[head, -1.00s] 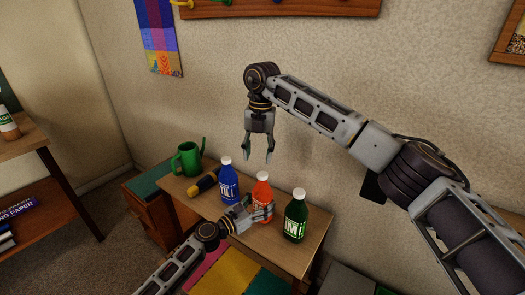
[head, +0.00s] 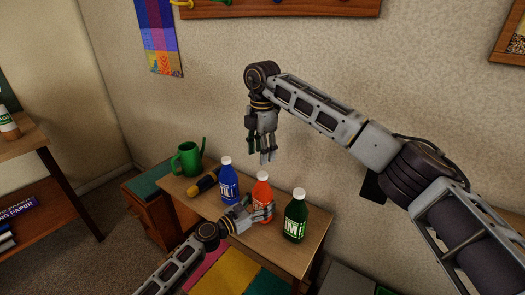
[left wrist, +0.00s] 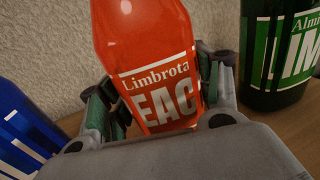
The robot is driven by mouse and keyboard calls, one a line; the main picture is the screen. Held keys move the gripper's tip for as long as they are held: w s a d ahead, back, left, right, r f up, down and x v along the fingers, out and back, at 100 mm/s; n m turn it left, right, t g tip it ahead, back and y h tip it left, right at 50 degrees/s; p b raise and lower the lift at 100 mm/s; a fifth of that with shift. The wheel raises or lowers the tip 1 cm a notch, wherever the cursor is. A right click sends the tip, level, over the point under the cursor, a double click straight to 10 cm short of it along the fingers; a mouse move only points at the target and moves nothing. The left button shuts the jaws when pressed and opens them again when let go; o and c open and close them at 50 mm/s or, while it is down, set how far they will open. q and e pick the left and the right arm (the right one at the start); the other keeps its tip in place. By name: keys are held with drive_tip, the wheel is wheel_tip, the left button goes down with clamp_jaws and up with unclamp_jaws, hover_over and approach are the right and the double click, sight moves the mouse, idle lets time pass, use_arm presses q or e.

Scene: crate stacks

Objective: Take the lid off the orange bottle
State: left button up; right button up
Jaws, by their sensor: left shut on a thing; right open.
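The orange bottle (head: 262,191) stands upright on the small wooden table, between the blue and green bottles. Its white lid (head: 263,175) is on top. My left gripper (head: 262,211) is shut around the lower body of the orange bottle. In the left wrist view the orange bottle (left wrist: 145,45) sits between both fingers, its label partly hidden by the gripper; its lid is out of that view. My right gripper (head: 262,155) is open and empty, above the orange bottle's lid and apart from it, fingers pointing down.
The blue bottle (head: 228,184) stands close on the left and the green bottle (head: 295,218) close on the right. The wall is behind.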

sight(263, 174)
drive_tip(key=m, duration=0.4)
drive_tip(key=shift+d+m, duration=0.15)
drive_tip(key=shift+m, duration=2.55)
drive_tip(key=shift+f, duration=0.1)
drive_tip(key=shift+f, duration=3.95)
